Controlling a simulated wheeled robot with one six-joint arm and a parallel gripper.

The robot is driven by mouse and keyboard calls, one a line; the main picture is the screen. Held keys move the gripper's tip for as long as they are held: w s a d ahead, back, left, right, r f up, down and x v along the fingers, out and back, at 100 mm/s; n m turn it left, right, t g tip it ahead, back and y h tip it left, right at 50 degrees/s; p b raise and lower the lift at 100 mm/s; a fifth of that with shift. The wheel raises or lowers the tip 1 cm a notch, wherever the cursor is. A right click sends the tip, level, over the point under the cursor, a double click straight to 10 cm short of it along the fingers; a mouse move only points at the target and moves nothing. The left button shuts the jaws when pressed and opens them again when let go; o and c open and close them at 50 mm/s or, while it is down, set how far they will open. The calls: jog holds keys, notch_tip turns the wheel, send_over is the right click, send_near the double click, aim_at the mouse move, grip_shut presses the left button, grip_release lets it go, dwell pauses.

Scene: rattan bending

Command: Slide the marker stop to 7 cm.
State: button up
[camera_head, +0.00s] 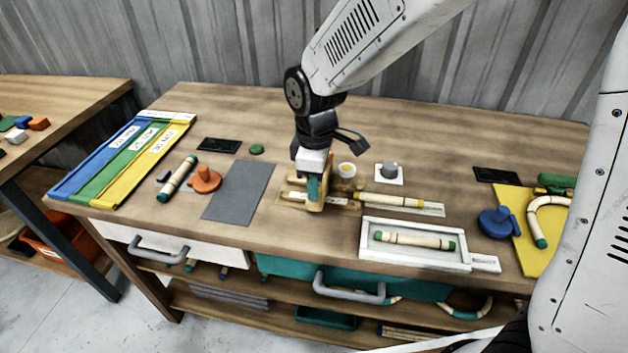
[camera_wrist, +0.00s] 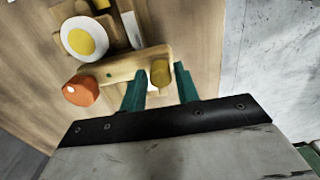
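My gripper (camera_head: 313,203) points down over a wooden fixture (camera_head: 340,205) at the middle of the bench. In the wrist view its two teal fingers (camera_wrist: 160,88) stand apart, one on each side of a small yellow-brown peg (camera_wrist: 160,73) on the wooden bar (camera_wrist: 118,67). Narrow gaps show beside the peg, so the gripper looks open. This peg may be the marker stop; I cannot be sure. A pale strip (camera_head: 432,210), perhaps the scale, runs right from the fixture beside a rattan piece (camera_head: 390,200). No centimetre marks are readable.
An orange knob (camera_wrist: 80,90) and a white disc with a yellow centre (camera_wrist: 84,37) are close to my gripper. A white tray (camera_head: 366,255) holding rattan stands front right. A grey mat (camera_head: 238,192) lies bare to the left.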

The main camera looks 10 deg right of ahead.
grip_shut()
jog(key=shift+w+a, duration=0.25)
jog(key=shift+a, duration=0.5)
jog(key=shift+w+a, duration=0.2)
jog(key=shift+a, duration=0.55)
jog(key=shift+o, duration=2)
grip_release()
notch_tip(320, 180, up, 8)
